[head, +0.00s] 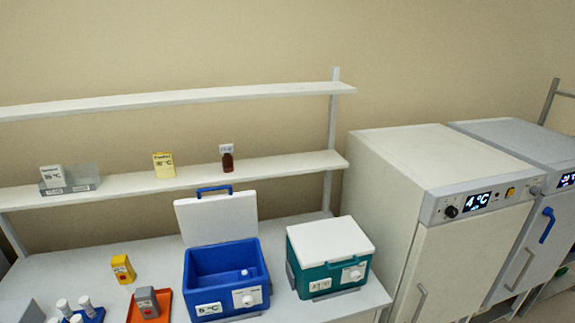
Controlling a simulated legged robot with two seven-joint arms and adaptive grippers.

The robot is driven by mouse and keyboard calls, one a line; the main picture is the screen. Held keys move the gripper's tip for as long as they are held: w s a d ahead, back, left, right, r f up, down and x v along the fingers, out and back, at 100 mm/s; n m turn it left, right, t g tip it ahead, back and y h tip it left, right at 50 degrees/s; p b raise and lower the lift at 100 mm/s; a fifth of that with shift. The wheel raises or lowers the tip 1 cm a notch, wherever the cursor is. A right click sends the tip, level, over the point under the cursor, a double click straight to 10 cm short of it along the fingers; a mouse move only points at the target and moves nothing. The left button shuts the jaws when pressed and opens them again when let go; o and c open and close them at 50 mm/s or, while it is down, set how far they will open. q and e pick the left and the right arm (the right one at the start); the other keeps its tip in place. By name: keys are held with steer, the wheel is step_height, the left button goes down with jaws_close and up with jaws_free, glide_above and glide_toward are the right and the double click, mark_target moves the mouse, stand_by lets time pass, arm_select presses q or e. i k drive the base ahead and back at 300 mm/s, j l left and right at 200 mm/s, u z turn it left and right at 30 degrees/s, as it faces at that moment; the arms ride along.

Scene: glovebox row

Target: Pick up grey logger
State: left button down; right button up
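A small grey device (147,302) that looks like the grey logger lies on an orange tray (165,301) at the front left of the bench in the head view. It has a light face and an orange-red patch near its lower end. A similar yellow device (123,269) stands on the bench just behind and to the left of the tray. Neither of my grippers shows in the head view.
An open blue cooler (203,262) with a raised white lid stands right of the tray. A closed teal cooler (325,265) is further right. White-capped tubes (86,303) stand at left. Shelves (270,168) hang above; white cabinets (400,190) stand right.

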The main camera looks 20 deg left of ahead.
mark_target(146, 298)
steer(key=u, duration=1.75)
